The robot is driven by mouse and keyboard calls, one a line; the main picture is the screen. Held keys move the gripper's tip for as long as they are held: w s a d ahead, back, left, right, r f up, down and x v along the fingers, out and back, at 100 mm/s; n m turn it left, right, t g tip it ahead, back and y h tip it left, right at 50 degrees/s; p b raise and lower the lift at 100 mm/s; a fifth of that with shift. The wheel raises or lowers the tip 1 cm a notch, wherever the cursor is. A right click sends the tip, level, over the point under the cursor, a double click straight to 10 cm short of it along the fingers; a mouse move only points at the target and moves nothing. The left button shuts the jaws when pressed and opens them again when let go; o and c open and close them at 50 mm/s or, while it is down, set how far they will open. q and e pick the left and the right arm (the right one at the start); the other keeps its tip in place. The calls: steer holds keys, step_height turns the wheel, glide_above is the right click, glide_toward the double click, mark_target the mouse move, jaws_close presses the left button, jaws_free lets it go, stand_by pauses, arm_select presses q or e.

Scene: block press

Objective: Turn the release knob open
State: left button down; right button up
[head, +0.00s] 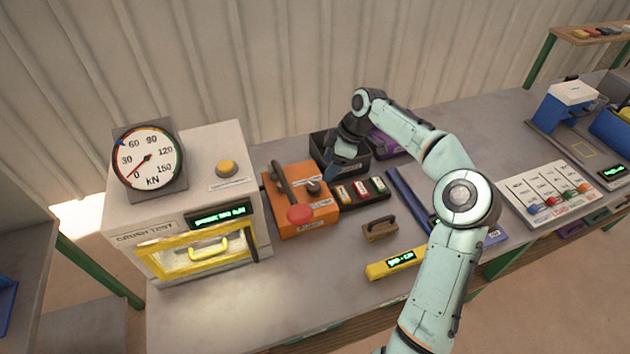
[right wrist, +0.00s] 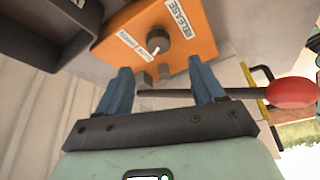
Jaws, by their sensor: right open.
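The release knob (head: 313,187) is a small dark knob on the top of the orange box (head: 307,220). My left gripper is not in view.
A lever with a red ball (head: 300,214) rises from the orange box; in the right wrist view its red ball (right wrist: 292,92) is close beside the fingers. A black bin (head: 352,160) stands behind my right gripper. The crush tester (head: 190,225) stands left.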

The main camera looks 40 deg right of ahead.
mark_target(314, 185)
steer(key=x, duration=0.9)
steer(key=shift+w, duration=0.35)
steer(key=c, duration=1)
